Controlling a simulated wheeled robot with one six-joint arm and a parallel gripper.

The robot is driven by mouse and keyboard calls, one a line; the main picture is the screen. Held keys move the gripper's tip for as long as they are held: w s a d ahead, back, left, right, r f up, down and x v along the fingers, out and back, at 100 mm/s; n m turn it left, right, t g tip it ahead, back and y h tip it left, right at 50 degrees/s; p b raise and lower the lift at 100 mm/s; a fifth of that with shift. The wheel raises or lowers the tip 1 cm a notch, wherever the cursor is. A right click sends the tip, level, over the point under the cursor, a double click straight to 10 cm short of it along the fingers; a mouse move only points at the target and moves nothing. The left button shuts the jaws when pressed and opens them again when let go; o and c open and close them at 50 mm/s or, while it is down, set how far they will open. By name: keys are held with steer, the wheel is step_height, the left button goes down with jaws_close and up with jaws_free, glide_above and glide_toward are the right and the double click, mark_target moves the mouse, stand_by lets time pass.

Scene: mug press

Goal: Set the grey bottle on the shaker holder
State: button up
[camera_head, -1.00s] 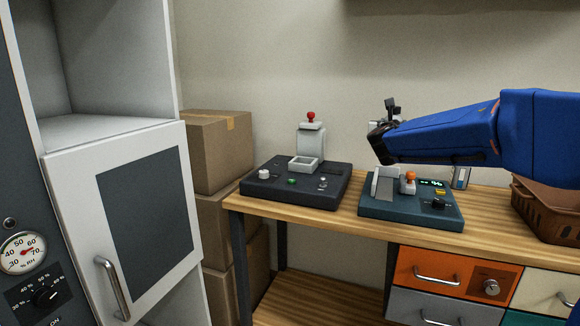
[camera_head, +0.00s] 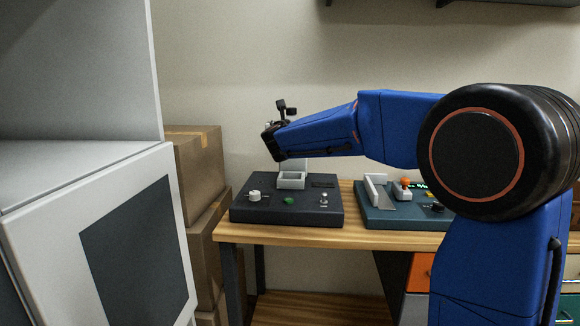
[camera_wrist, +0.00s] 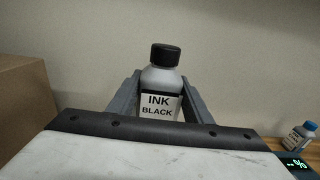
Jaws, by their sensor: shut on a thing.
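The grey bottle (camera_wrist: 163,80) has a black cap and an "INK BLACK" label, and stands upright between the fingers of my gripper (camera_wrist: 160,100) in the wrist view. My gripper is shut on it. In the head view my gripper (camera_head: 274,142) is over the back of the dark left device, and the bottle is not clearly visible. The shaker holder appears to be the white square open-topped tray (camera_head: 291,182) on that dark device (camera_head: 285,208). My wrist hides what stands behind the tray.
A teal device (camera_head: 405,215) with a white slotted block and an orange knob stands to the right on the wooden table (camera_head: 300,238). Cardboard boxes (camera_head: 195,170) and a white cabinet (camera_head: 100,220) are at left. A small bottle (camera_wrist: 299,136) shows at right in the wrist view.

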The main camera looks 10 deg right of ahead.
step_height(320, 180, down, 13)
steer(key=shift+r, duration=0.1)
stand_by(0.5)
steer(key=o, duration=1.6)
steer(key=shift+f, duration=0.2)
steer(key=shift+c, duration=0.2)
